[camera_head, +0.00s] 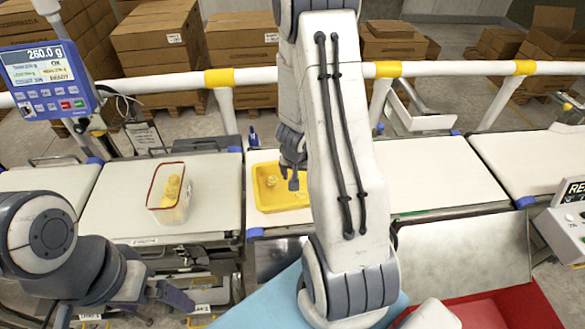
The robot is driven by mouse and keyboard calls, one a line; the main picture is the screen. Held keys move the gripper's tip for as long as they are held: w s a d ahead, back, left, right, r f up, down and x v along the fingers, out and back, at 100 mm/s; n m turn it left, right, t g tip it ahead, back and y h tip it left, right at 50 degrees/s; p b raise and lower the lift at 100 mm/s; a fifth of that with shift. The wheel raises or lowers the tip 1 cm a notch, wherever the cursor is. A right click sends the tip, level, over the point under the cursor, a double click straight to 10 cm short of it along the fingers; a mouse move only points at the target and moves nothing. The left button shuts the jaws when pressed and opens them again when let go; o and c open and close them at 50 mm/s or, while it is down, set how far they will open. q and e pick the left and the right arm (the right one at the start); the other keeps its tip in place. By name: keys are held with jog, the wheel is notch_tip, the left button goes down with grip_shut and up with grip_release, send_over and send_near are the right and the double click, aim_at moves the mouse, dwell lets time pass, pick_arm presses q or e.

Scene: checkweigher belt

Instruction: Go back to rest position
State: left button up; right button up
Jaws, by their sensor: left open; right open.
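My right gripper (291,181) hangs over the yellow tray (262,198), with its arm reaching up across the middle of the picture. It is open, and no item shows between its fingers. My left gripper (178,298) is low at the left, in front of the belt's near edge. It is open, with its fingers seen only in part. Neither gripper visibly touches a thing, though my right arm hides part of the yellow tray and the belt behind it.
A clear red-rimmed container (171,212) with yellowish contents stands on the left belt section (120,217). The weigher display (47,78) reads 260.0 g. A white rail (447,69) runs behind. A red bin (505,308) is at the lower right. The right belt section (440,180) is clear.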

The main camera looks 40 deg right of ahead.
aim_at(300, 192)
jog(key=b+x, duration=0.7)
jog(key=x, duration=0.5)
jog(key=shift+f, duration=0.3)
notch_tip(300, 192, up, 2)
jog(key=shift+w+r+p, duration=0.1)
jog(key=shift+r+p, duration=0.15)
jog(key=shift+p, duration=0.6)
jog(key=shift+r, duration=0.4)
jog(key=shift+r+p, duration=0.1)
jog(key=shift+p, duration=0.2)
